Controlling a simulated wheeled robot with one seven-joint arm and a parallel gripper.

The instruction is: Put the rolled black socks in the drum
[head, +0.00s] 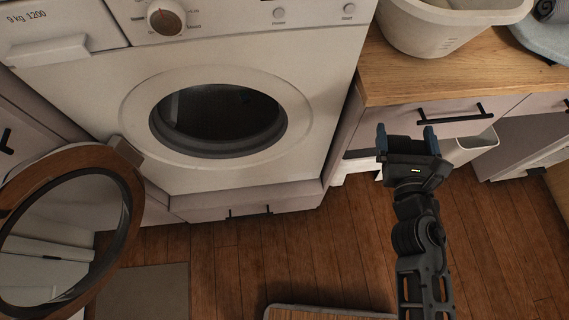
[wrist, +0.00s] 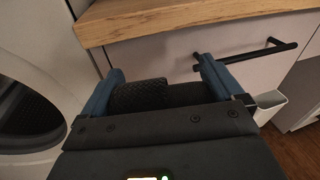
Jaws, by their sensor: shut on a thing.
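My gripper (head: 406,142) is raised in front of the drawers, to the right of the washing machine. In the wrist view its blue fingers are shut on a dark, ribbed roll, the rolled black socks (wrist: 138,95); the roll sits near the left finger, with its lower part hidden by the gripper body.
The round washer door (head: 128,190) hangs open at the left. A wooden counter (head: 400,75) over handled drawers holds a pale basket (head: 440,35) and a blue-grey item with a dark spiral thing (head: 545,10). Open wooden floor lies before the machine, with mats at the bottom.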

